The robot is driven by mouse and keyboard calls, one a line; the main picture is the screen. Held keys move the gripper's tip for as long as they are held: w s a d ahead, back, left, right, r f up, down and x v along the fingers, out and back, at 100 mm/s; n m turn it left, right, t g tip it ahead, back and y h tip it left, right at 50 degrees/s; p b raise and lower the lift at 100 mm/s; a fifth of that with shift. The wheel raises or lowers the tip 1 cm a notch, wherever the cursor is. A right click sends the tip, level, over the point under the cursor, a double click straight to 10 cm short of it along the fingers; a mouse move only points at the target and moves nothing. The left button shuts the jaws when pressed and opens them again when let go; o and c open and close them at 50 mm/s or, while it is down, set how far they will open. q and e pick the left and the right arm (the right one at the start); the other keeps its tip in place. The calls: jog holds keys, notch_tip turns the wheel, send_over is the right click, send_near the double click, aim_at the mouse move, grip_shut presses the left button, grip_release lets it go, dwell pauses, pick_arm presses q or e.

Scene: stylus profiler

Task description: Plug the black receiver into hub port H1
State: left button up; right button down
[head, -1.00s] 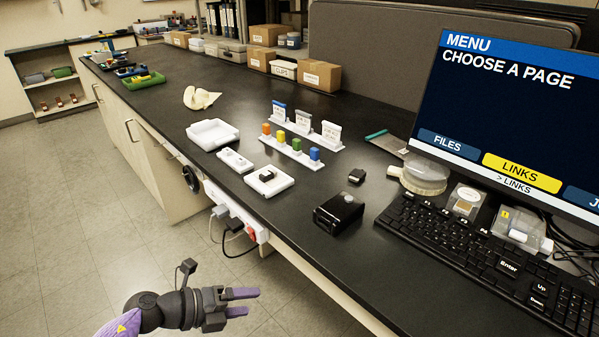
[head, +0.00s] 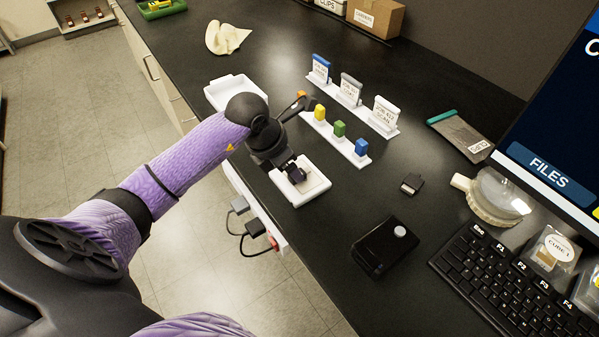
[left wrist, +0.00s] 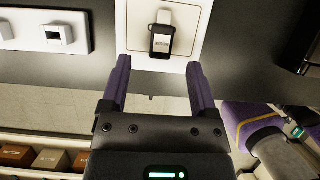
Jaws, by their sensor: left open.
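A small black receiver (left wrist: 160,44) with a pale label and a light end lies in a square white tray (left wrist: 128,12). The white tray (head: 318,190) also shows in the head view, under my left gripper (head: 291,167). In the left wrist view my left gripper (left wrist: 159,72) is open and empty, its purple fingers apart, with the receiver just beyond and between the tips. In the head view the gripper largely hides the receiver. I cannot read an H1 mark anywhere. My right gripper is not in view.
A black box (head: 372,250) with a pale round top spot and a small black block (head: 411,184) sit to the right. White racks hold coloured blocks (head: 339,129) and tagged pieces (head: 350,88). A keyboard (head: 490,270) and monitor stand at right. Plugged cables (head: 255,229) hang at the bench's edge.

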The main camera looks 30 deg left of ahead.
pick_arm(q)
jog(key=x, duration=0.3)
jog(key=shift+w+d+f+b, duration=0.15)
jog(key=shift+w+f+b, duration=0.05)
jog(key=shift+f+b, duration=0.1)
jog(key=shift+r, duration=0.1)
grip_shut()
jog(key=shift+r, duration=0.1)
notch_tip(320, 180, up, 10)
jog(key=p, duration=0.2)
jog(key=c, duration=0.6)
grip_release()
grip_shut()
